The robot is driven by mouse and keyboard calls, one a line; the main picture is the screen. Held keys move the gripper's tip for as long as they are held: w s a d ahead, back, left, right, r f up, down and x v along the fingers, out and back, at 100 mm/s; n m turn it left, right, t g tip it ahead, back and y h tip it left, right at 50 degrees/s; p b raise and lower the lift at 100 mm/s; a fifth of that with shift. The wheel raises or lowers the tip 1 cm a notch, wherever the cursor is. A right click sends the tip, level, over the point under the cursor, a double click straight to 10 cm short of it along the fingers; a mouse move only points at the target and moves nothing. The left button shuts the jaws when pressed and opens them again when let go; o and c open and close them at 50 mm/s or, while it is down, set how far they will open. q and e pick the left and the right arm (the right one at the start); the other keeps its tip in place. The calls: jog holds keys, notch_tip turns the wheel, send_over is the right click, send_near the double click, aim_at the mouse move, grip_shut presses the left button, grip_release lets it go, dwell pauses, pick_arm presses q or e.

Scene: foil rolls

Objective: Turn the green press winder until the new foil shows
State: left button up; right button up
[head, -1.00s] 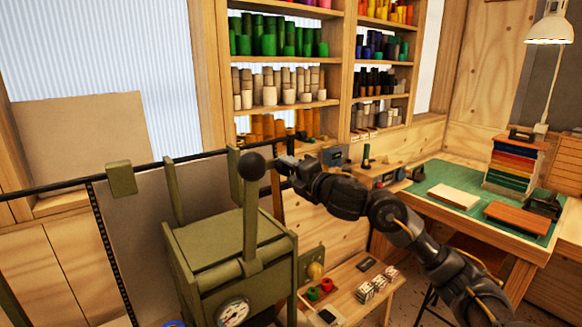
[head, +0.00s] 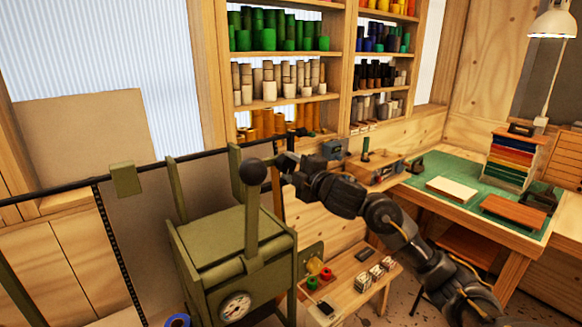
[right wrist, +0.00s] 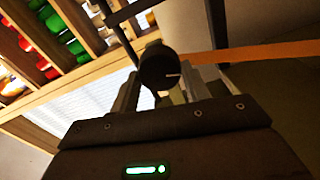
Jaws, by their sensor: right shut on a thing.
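The green press (head: 235,245) stands in the lower middle of the head view, with an upright lever topped by a black ball (head: 253,172). My right gripper (head: 283,163) is at the top of the press, just right of and behind that ball. In the right wrist view, a dark round knob (right wrist: 158,66) with a pale mark sits between the fingers of my right gripper (right wrist: 160,90), which is shut on it. I take this knob for the winder's; the gripper hides it in the head view. My left gripper is not in view.
A dial (head: 235,306) is on the press front. A low wooden table (head: 350,290) with red and green rolls stands right of the press. Shelves of coloured rolls (head: 280,75) stand behind. A workbench with a green mat (head: 445,172) is at the right.

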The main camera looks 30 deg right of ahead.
dwell(0.3)
jog(key=o, duration=1)
jog(key=shift+s, duration=0.1)
jog(key=shift+s+d, duration=0.1)
jog(key=shift+s, duration=0.15)
jog(key=s, duration=0.3)
jog(key=s+d+b, duration=0.1)
jog(key=s, duration=0.6)
jog(key=shift+d+b, duration=0.15)
jog(key=shift+b, duration=0.2)
